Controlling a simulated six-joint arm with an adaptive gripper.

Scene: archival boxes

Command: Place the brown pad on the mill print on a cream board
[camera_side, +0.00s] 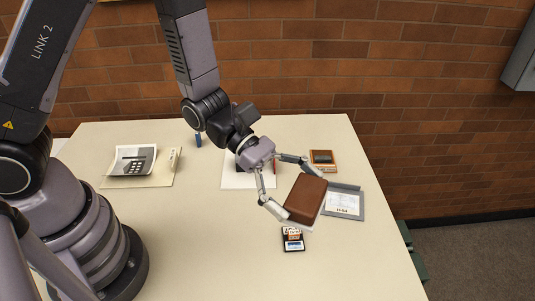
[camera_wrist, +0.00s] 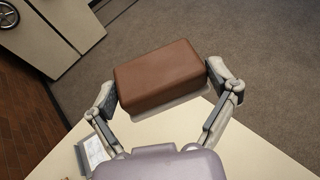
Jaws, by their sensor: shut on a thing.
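The brown pad (camera_side: 306,196) is a thick block with a brown top and a pale edge along its underside. My gripper (camera_side: 298,190) is shut on it, one finger at each end, and holds it tilted above the right part of the table. The wrist view shows the pad (camera_wrist: 160,75) between both fingers of my gripper (camera_wrist: 165,88). The mill print (camera_side: 135,158), a grey picture on a curled white sheet, lies on a cream board (camera_side: 160,180) at the table's left, far from my gripper. The wrist view does not show the print.
A grey tray (camera_side: 358,213) with a labelled sheet lies right of the pad. A small dark labelled item (camera_side: 292,240) lies in front. A brown framed block (camera_side: 322,158) stands behind. A white sheet (camera_side: 232,181) is partly hidden by my arm. The front of the table (camera_side: 220,255) is clear.

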